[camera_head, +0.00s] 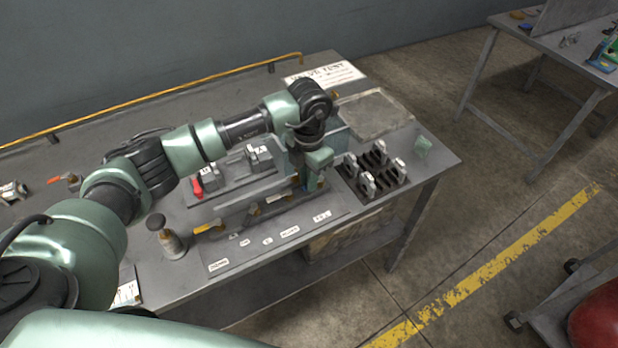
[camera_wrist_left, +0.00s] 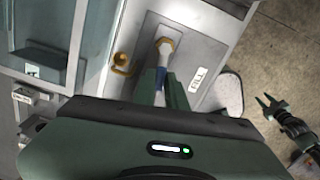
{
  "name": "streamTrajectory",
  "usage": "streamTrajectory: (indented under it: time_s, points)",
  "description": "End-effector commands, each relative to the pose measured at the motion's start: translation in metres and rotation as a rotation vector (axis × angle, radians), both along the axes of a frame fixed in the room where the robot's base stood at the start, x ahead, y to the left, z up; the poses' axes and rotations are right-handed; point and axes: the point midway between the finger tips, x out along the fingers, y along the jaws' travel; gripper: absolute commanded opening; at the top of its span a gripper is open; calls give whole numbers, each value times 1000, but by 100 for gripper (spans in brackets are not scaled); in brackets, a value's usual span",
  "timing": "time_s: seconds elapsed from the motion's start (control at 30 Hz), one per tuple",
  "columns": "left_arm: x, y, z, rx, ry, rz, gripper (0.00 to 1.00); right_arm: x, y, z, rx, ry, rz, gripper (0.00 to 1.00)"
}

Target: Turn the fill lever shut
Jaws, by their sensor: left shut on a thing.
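The fill lever (camera_wrist_left: 165,47) shows in the left wrist view as a pale arm with a brass nut at its far end and a blue grip. It lies beside the label reading FILL (camera_wrist_left: 196,80). My left gripper (camera_wrist_left: 163,92) is shut on the lever's blue grip, and its green fingers hide part of it. In the head view my left gripper (camera_head: 316,178) points down at the right end of the valve row, above the FILL label (camera_head: 322,215), and hides most of the lever. My right gripper (camera_wrist_left: 268,105) hangs over the floor, its fingers apart.
A grey tray (camera_head: 372,113) and paper sign (camera_head: 325,74) lie behind. A small knobbed fitting (camera_head: 170,242) stands at the left front. Other labelled levers (camera_head: 208,227) line the panel.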

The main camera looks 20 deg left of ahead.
Motion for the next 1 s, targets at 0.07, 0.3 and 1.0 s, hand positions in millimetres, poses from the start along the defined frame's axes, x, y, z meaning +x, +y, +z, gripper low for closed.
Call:
streamTrajectory:
  time_s: [0.07, 0.3, 1.0]
  points:
    - [2, 2, -3, 2, -5, -40, 0, 0, 0, -12, 0, 0, 0, 34]
    - [6, 7, -2, 2, -5, -203, 0, 1, 0, -36, 0, -1, 0, 34]
    - [6, 8, 1, 1, -2, -223, 34, 1, 0, -34, 0, -1, 0, 34]
